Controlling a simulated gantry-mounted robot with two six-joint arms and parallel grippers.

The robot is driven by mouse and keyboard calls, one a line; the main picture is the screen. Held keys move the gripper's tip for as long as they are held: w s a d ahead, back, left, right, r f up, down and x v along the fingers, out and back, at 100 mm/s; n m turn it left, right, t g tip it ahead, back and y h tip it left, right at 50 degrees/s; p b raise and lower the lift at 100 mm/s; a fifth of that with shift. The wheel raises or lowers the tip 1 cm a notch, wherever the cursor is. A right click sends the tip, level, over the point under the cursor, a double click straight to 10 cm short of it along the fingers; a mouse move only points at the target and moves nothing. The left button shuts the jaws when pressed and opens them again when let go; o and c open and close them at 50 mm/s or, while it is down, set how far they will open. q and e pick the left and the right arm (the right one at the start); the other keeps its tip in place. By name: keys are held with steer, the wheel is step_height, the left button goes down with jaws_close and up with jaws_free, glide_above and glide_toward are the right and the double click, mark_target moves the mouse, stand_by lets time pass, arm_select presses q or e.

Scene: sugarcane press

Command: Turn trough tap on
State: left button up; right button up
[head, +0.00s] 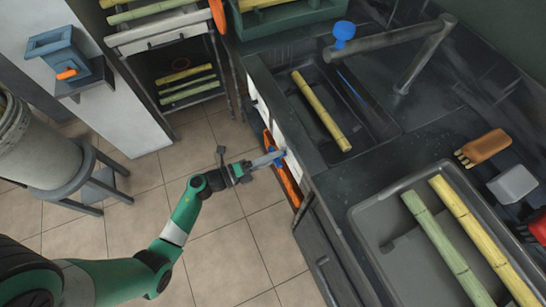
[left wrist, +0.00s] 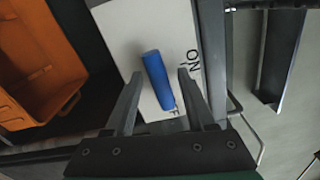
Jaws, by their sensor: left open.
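The blue handle (left wrist: 158,80) sits on a white panel (left wrist: 120,30) with black letters, partly hidden, that seem to read ON. In the head view, a small blue part (head: 277,154) shows by the gripper at the white panel on the counter's front. My left gripper (head: 272,158) is open there. In the left wrist view its fingers (left wrist: 158,75) stand on either side of the blue handle; I cannot tell whether they touch it. A dark tap spout (head: 395,40) with a blue knob (head: 344,31) reaches over the black trough (head: 309,80). My right gripper is not in view.
An orange bin (left wrist: 40,65) is close to the panel's left in the wrist view. A cane stick (head: 321,111) lies in the trough. A grey basin (head: 385,222) holds more cane at right. A bucket on a stool (head: 66,185) stands at left. The tiled floor between is clear.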

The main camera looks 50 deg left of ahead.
arm_select(q)
jaws_close()
steer(key=shift+m, duration=0.3)
steer(key=m+b, duration=0.1)
steer(key=m, duration=0.4)
steer(key=m+b, duration=0.1)
steer(key=m, duration=0.5)
steer(key=shift+b, duration=0.3)
steer(key=shift+m, duration=0.3)
stand_by(0.4)
jaws_free()
